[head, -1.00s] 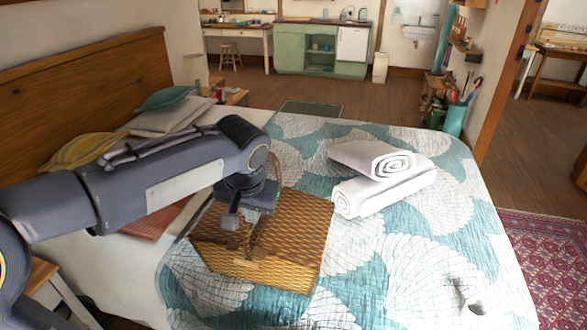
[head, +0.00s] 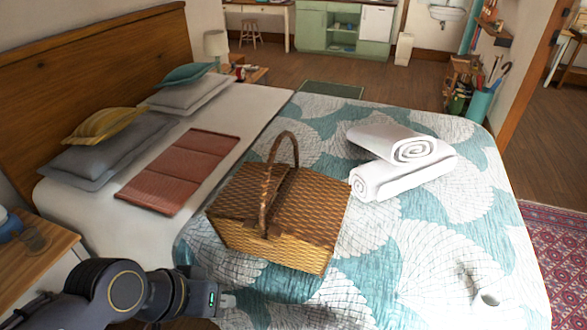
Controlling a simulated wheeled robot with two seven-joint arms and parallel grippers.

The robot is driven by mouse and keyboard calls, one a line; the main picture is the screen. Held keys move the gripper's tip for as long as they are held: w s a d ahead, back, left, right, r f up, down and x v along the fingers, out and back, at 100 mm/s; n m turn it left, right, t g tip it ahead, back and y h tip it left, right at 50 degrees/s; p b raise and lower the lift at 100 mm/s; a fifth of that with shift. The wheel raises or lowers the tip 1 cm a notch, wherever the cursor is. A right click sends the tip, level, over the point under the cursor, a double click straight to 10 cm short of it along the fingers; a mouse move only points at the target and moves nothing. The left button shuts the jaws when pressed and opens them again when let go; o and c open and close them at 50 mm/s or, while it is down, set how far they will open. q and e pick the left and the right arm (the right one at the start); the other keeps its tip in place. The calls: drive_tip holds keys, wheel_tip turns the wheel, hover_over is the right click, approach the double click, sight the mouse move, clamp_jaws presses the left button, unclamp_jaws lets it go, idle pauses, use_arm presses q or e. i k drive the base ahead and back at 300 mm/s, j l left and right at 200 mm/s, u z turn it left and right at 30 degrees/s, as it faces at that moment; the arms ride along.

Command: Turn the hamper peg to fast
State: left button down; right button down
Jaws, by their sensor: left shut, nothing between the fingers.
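The wicker hamper (head: 300,212) stands on the quilt near the bed's front. Its lid lies flat and its curved handle (head: 268,190) stands upright across the middle. I cannot make out the hamper peg; it is too small or hidden. My left gripper (head: 229,300) is shut and empty, low in the head view. It is in front of the hamper's near left side, apart from the wicker.
Two rolled white towels (head: 405,165) lie on the quilt (head: 420,250) behind and right of the hamper. A red folded mat (head: 180,172) and several pillows (head: 105,150) lie to the left. A wooden bedside table (head: 35,250) stands at lower left. The quilt right of the hamper is mostly clear.

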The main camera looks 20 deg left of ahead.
sight(255, 240)
drive_tip(key=i+j+u, duration=0.1)
drive_tip(key=u, duration=0.35)
drive_tip(key=i+u, duration=0.25)
drive_tip(key=u, duration=0.2)
